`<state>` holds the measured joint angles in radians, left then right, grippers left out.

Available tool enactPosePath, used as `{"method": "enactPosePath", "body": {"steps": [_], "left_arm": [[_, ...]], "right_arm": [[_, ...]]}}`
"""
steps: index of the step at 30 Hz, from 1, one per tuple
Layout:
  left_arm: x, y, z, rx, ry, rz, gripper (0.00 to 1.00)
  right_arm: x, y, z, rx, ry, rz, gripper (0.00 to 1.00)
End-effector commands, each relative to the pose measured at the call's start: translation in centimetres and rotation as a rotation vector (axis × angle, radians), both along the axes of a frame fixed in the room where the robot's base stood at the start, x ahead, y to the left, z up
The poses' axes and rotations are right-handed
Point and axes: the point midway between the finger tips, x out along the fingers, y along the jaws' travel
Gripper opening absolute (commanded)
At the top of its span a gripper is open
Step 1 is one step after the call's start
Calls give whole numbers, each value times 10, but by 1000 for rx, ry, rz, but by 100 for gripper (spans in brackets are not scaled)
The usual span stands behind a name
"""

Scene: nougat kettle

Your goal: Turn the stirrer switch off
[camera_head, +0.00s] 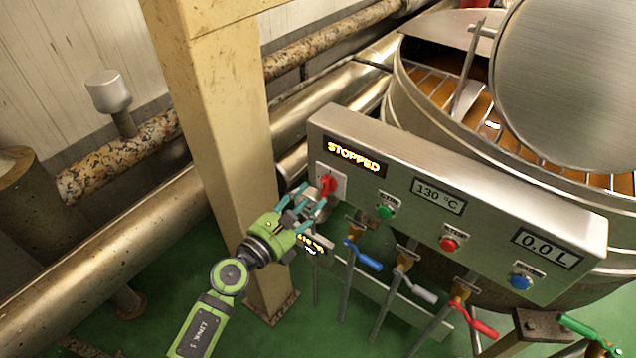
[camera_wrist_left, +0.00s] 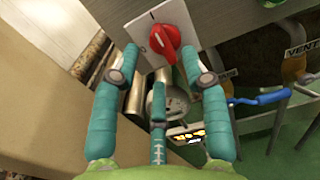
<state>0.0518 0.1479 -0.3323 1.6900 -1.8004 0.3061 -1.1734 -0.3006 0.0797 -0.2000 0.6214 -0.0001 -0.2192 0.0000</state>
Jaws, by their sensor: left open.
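The stirrer switch is a red rotary knob (camera_head: 327,185) on a white plate at the left end of the steel control box (camera_head: 470,190). A lit display (camera_head: 353,157) above it reads STOPPED. My left gripper (camera_head: 313,200) is at the switch, with its fingers open. In the left wrist view the red knob (camera_wrist_left: 165,42) sits tilted on its white plate, between and beyond the fingertips of the left gripper (camera_wrist_left: 165,70). I cannot tell whether a finger touches it. My right gripper is not in view.
The box also has a green button (camera_head: 385,211), a red button (camera_head: 449,243) and a blue button (camera_head: 520,281). Valve handles, including a blue one (camera_head: 363,255), hang below. A beige post (camera_head: 225,130) stands close left of the box. The kettle (camera_head: 420,90) is behind it.

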Motion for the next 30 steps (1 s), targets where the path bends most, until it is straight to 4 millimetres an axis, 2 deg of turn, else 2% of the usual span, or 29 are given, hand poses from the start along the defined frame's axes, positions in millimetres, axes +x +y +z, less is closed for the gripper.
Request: {"method": "enactPosePath", "body": {"steps": [3, 9, 20, 21, 24, 30], "left_arm": [[17, -13, 1, -6, 1, 1, 45], [37, -27, 0, -6, 2, 1, 45], [43, -31, 0, -5, 3, 1, 45], [43, -31, 0, -5, 4, 2, 37], [43, -31, 0, -5, 4, 2, 0], [43, -31, 0, -6, 4, 2, 0]], "right_arm": [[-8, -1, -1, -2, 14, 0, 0], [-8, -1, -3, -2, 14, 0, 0], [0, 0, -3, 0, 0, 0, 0], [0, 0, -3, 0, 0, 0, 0], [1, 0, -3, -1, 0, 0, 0], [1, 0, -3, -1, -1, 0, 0]]}}
